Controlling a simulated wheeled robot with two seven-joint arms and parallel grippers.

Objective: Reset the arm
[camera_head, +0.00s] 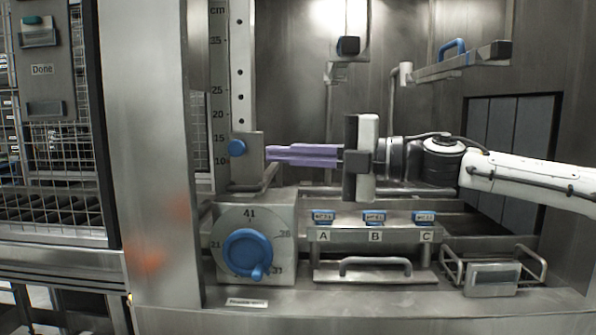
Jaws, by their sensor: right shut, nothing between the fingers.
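My right arm comes in from the right side of the view. My right gripper (272,153) has purple fingers pointing left; they lie together, with nothing between them. Its tips are close to the metal slider block (247,163) with a blue knob (237,147) on the vertical scale; whether they touch it cannot be told. My left arm and gripper are not in view.
Below the gripper, a dial box has a blue dial (248,253). Labelled switches A, B and C (374,217) stand above a handle (362,264). A wire basket (493,278) is at right. A steel post (155,150) stands at left. Blue-handled fittings (455,62) hang above.

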